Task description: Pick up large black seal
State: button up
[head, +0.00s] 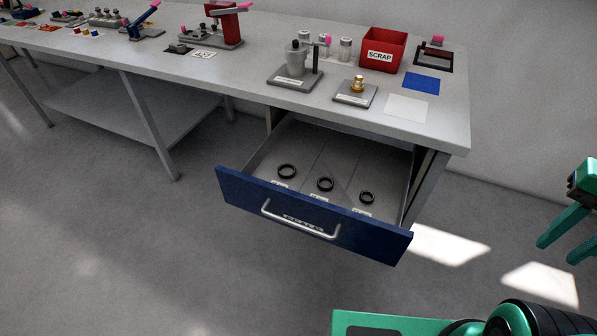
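An open drawer (313,240) with a blue front under the bench holds three black ring seals in separate compartments. The left seal (287,171) looks the largest. The middle seal (325,184) is a little smaller, and the right seal (367,197) looks the smallest. All three lie flat on the drawer floor near its front, with small labels beside them too small to read. My green gripper (555,248) is at the right edge, outside the drawer and well apart from the seals. Its fingers are spread and nothing shows between them. Part of it is cut off.
The grey bench (300,105) stands above the drawer. On it are a red scrap bin (381,48), a brass part on a plate (357,88), a grey fixture (296,62) and blue and white mats. The floor before the drawer is clear.

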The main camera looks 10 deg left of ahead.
aim_at(286, 165)
jog(key=z, duration=1.7)
jog(key=k, duration=1.1)
jog(key=u, duration=2.25)
jog(key=i, duration=1)
